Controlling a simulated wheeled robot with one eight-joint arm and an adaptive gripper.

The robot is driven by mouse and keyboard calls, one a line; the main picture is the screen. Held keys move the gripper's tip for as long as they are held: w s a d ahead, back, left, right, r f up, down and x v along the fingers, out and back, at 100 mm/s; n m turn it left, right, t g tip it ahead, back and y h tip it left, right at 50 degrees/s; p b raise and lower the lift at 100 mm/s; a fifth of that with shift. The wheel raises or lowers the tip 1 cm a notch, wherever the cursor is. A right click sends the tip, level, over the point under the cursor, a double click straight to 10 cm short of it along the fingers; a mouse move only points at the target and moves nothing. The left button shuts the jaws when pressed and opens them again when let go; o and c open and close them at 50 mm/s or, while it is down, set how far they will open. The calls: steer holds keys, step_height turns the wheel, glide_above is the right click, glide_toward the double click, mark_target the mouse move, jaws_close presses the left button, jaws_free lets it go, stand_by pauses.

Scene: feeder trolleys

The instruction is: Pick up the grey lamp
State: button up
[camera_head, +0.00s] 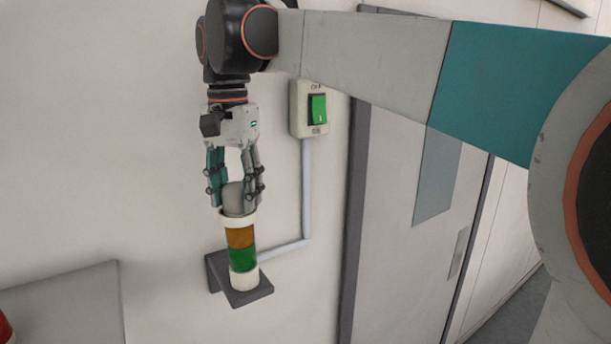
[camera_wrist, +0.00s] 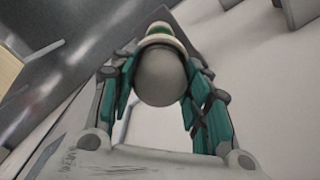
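The grey lamp (camera_head: 233,197) is the top piece of a signal tower on the wall, with a white ring, an amber section (camera_head: 240,237) and a green section (camera_head: 243,259) under it. My gripper (camera_head: 236,200) points down over the lamp with one finger on each side. In the wrist view the lamp's rounded grey top (camera_wrist: 160,77) lies between the teal fingers (camera_wrist: 158,95). The fingers are spread about the lamp's width; a thin gap seems to show at the right finger, and contact is unclear.
The tower stands on a dark grey wall bracket (camera_head: 239,291). A switch box with a green rocker (camera_head: 317,108) is on the wall to the right, with a pale conduit (camera_head: 307,190) running down to the tower. A grey door (camera_head: 400,230) is farther right. The wall to the left is clear.

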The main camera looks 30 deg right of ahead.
steer(key=shift+s, duration=0.1)
steer(key=shift+c, duration=0.7)
